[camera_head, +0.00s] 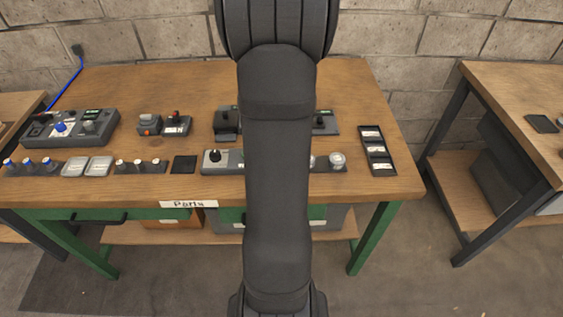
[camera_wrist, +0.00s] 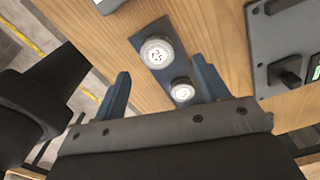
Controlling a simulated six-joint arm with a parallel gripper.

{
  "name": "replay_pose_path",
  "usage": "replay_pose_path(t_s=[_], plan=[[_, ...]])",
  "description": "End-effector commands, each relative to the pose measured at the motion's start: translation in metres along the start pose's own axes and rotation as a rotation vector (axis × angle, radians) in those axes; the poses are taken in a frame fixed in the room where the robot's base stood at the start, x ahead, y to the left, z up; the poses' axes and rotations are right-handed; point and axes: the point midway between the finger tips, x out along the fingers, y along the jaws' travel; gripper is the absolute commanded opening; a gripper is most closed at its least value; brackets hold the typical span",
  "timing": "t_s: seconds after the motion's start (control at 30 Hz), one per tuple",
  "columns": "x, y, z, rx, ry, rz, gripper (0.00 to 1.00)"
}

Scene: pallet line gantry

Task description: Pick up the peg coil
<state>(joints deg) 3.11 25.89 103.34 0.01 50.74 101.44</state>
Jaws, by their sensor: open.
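No piece is clearly labelled as the peg coil. Two round silver pieces with white marked tops sit on a dark grey strip (camera_wrist: 150,30) in the wrist view: a larger one (camera_wrist: 157,52) and a smaller one (camera_wrist: 182,90). My arm hides the strip's middle in the head view.
The wooden table (camera_head: 200,100) holds a grey control box (camera_head: 70,128), small switch blocks (camera_head: 163,124), a row of small pegs (camera_head: 140,166), a black square (camera_head: 183,165) and a black three-slot tray (camera_head: 377,150). Another dark panel (camera_wrist: 285,45) stands right in the wrist view.

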Motion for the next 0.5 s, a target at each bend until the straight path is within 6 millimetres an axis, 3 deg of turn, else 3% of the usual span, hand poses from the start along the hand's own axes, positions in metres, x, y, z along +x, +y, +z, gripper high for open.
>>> replay_pose_path(t_s=[0.3,0.5], plan=[[0.043,0.004,0.001,-0.001,0.001,0.003,0.68],[0.051,0.004,0.001,0.000,0.000,0.000,0.68]])
